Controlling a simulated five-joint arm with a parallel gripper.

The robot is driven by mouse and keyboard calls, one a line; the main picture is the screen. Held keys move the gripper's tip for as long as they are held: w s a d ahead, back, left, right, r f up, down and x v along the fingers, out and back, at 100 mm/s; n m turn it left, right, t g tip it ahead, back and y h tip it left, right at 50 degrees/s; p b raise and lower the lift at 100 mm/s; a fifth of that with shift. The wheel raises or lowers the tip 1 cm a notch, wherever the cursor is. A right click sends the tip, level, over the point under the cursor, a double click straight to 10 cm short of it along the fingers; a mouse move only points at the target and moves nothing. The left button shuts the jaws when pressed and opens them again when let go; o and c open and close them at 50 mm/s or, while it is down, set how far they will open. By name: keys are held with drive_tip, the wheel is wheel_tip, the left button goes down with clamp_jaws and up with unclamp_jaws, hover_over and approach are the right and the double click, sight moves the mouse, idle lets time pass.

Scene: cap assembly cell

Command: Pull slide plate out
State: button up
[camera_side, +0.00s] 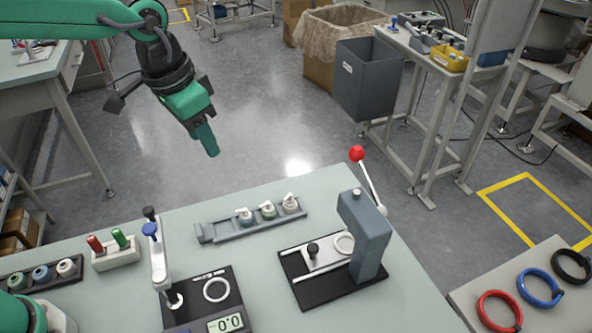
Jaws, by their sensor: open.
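The slide plate (326,256) is a light grey plate with a black knob (312,250) and a pale ring-shaped seat (343,243). It lies between two rails on the black base (335,291) of the grey press (368,240). The plate's right end reaches close to the press column, and I cannot tell how far it goes under the head. The press lever has a red ball (356,153) and is raised. My green gripper (211,148) is open and empty, high up at the upper left, apart from the plate. Its fingers overlap in this view.
A grey rack (225,230) with several capped parts stands at the table's back edge. A gauge (208,298) with a blue-topped lever stands left of the press. A holder (116,256) with red and green tools is at the left. Coloured rings (541,286) lie far right.

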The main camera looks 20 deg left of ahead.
drive_tip(key=w+d+f+m+g, duration=0.1)
drive_tip(key=d+f, duration=0.2)
drive_tip(key=d, duration=0.3)
drive_tip(key=w+d+f+m, duration=0.1)
drive_tip(key=d+f, duration=0.2)
drive_tip(key=d, duration=0.2)
drive_tip(key=m+g+y, duration=0.1)
drive_tip(key=m, duration=0.1)
hover_over(313, 247)
wheel_tip(313, 247, down, 6)
drive_tip(key=shift+f, duration=0.1)
drive_tip(key=shift+f, duration=3.8)
clamp_jaws()
